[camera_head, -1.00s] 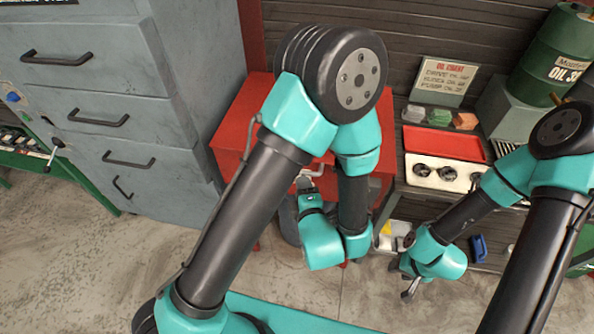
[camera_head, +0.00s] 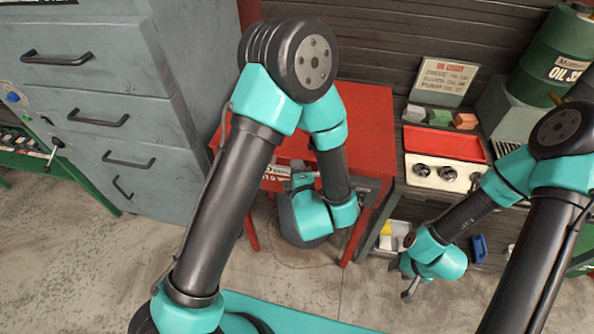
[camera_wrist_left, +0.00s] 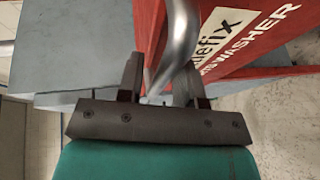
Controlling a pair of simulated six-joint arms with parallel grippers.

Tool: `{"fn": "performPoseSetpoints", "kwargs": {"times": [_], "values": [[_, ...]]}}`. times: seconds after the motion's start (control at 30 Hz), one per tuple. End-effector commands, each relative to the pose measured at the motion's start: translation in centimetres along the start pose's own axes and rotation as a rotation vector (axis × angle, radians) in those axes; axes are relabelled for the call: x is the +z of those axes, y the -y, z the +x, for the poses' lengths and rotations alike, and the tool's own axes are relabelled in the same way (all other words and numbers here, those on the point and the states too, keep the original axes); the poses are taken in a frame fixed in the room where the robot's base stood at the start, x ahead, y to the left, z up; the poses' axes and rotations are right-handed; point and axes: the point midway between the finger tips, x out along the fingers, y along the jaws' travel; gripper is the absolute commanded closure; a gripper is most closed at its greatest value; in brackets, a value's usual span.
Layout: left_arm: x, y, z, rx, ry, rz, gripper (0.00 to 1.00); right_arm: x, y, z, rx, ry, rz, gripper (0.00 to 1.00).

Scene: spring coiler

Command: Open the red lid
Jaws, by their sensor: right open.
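The red lid (camera_head: 365,115) is the broad red top of the parts washer, partly hidden by my left arm; it looks lowered. My left gripper (camera_head: 302,178) is at the washer's front edge, low in front of the lid. In the left wrist view my left gripper's fingers (camera_wrist_left: 160,85) stand apart. A curved grey metal bar (camera_wrist_left: 183,40) runs down between them; I cannot tell whether they grip it. My right gripper (camera_head: 408,291) is open and empty, low on the right, away from the lid.
A grey drawer cabinet (camera_head: 110,90) stands left of the washer. On the right a bench carries a red tray (camera_head: 444,144), an oil chart sign (camera_head: 443,80) and a green oil drum (camera_head: 560,55). A red lettered panel (camera_wrist_left: 240,40) lies close beside the left fingers.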

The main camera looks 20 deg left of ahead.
Motion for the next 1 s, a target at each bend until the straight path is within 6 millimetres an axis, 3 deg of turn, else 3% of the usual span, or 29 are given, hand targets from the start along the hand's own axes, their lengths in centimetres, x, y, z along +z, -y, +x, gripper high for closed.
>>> {"fn": "performPoseSetpoints", "kwargs": {"times": [0.33,1.0], "values": [[0.0,0.0,-0.02,0.0,0.0,0.0,1.0,0.0,0.0,0.0,0.0,0.0,0.0,0.57],[0.01,-0.83,-0.18,-0.013,0.001,0.005,1.0,0.0,0.0,0.0,0.0,0.0,0.0,0.57]]}}
